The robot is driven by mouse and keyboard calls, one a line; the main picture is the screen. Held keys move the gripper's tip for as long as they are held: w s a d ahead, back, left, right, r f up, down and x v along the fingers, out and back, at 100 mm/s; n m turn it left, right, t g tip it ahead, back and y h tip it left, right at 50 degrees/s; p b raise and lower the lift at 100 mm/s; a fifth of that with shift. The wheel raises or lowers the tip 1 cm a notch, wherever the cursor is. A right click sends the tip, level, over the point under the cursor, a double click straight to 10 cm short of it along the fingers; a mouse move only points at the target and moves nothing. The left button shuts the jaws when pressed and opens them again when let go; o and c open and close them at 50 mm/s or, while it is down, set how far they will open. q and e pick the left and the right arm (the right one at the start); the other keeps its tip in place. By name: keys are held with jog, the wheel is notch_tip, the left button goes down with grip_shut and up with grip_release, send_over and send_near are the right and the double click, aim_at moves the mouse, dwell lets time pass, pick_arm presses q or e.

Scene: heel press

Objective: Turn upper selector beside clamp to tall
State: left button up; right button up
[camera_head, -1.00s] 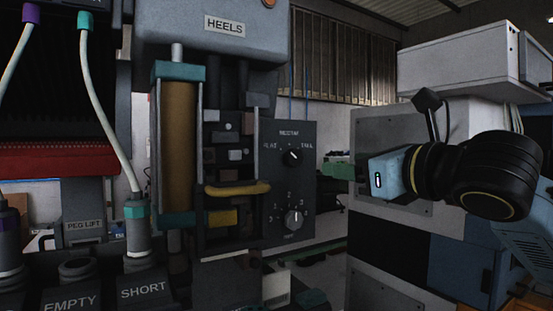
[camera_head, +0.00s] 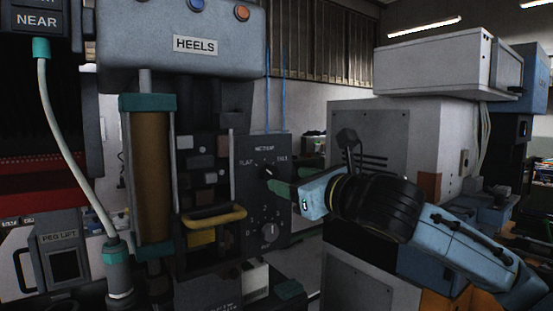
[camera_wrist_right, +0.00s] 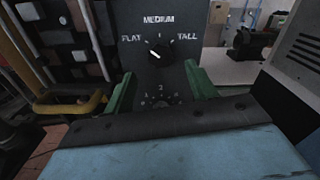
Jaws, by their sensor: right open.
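The upper selector (camera_head: 266,172) is a dark round knob on a grey panel marked FLAT, MEDIUM and TALL. In the right wrist view, the white mark of the upper selector (camera_wrist_right: 155,54) points up and left, toward FLAT. My right gripper (camera_head: 281,188) reaches in from the right, its green fingers close to the panel. In the right wrist view my right gripper (camera_wrist_right: 160,71) is open, with one green finger low on each side of the knob and nothing held. Whether a finger touches the panel cannot be told. My left gripper is not in view.
A lower numbered selector (camera_head: 269,233) sits below on the same panel, partly hidden in the wrist view. A yellow handle (camera_head: 215,217) and a brown cylinder (camera_head: 151,175) stand left of the panel. A grey cabinet (camera_head: 373,125) stands behind my right arm.

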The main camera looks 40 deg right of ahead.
aim_at(272, 173)
jog(key=w, duration=0.4)
jog(key=shift+w+d+p, duration=0.15)
jog(key=shift+d+p, duration=0.15)
jog(key=shift+p, duration=0.05)
jog(key=shift+w, duration=0.75)
jog(key=shift+c, duration=0.3)
jog(key=c, duration=0.9)
